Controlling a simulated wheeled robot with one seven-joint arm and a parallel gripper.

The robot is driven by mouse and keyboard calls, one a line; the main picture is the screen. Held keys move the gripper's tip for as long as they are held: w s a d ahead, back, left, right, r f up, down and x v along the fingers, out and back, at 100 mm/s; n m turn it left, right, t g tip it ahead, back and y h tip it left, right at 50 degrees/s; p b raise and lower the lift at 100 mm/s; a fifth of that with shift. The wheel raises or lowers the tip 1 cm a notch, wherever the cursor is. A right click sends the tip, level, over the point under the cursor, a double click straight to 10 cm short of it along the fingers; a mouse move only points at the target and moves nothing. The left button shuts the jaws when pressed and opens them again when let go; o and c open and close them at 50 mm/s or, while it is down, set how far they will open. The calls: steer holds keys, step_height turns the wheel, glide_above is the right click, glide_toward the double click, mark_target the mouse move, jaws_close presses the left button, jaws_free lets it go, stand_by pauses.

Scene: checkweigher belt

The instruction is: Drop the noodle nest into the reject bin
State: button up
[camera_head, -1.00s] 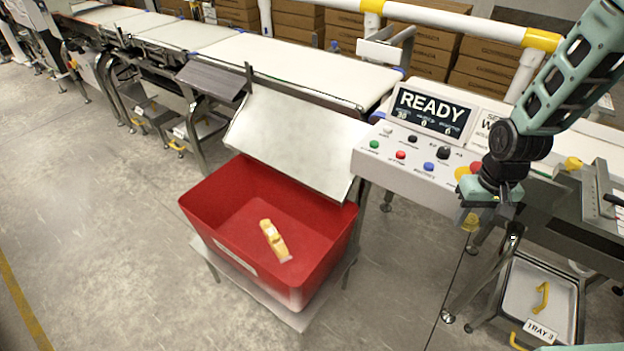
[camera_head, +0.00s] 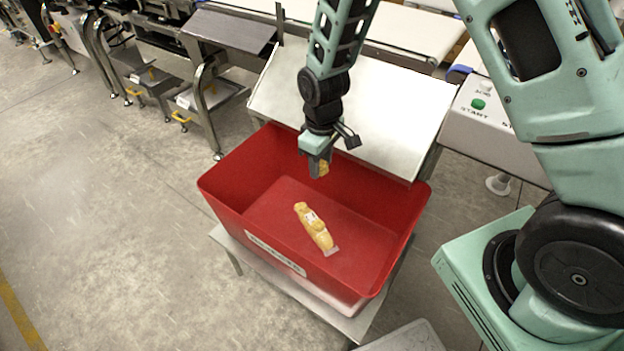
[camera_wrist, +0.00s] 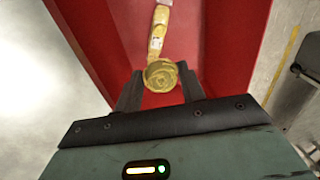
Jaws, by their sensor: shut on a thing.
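The noodle nest (camera_wrist: 160,75) is a round, yellow, coiled piece held between my gripper's two dark fingers in the wrist view. In the head view a small part of the noodle nest (camera_head: 323,168) shows beside the fingers. My gripper (camera_head: 318,172) is shut on it and points down over the back part of the red reject bin (camera_head: 228,200). The bin also fills much of the wrist view (camera_wrist: 225,40). A yellow packaged item (camera_head: 315,227) with a white label lies on the bin floor, apart from my gripper.
A sloping pale metal chute (camera_head: 400,110) stands behind the bin, close to my arm. The bin rests on a low stand (camera_head: 350,325). A control panel (camera_head: 490,125) with a green button is at the right. Bare floor (camera_head: 110,220) lies to the left.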

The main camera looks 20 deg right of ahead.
steer(key=shift+a+f+n+b, duration=0.3)
steer(key=shift+a+f+n, duration=0.1)
steer(key=shift+a+f, duration=0.35)
step_height(320, 180, down, 6)
steer(key=b, duration=0.5)
steer(key=shift+d+r, duration=0.1)
steer(key=shift+r, duration=0.05)
steer(key=o, duration=1)
steer(key=shift+o, duration=0.2)
step_height(320, 180, up, 18)
steer(key=p, duration=0.2)
steer(key=shift+f+p, duration=0.25)
steer(key=shift+p, duration=0.15)
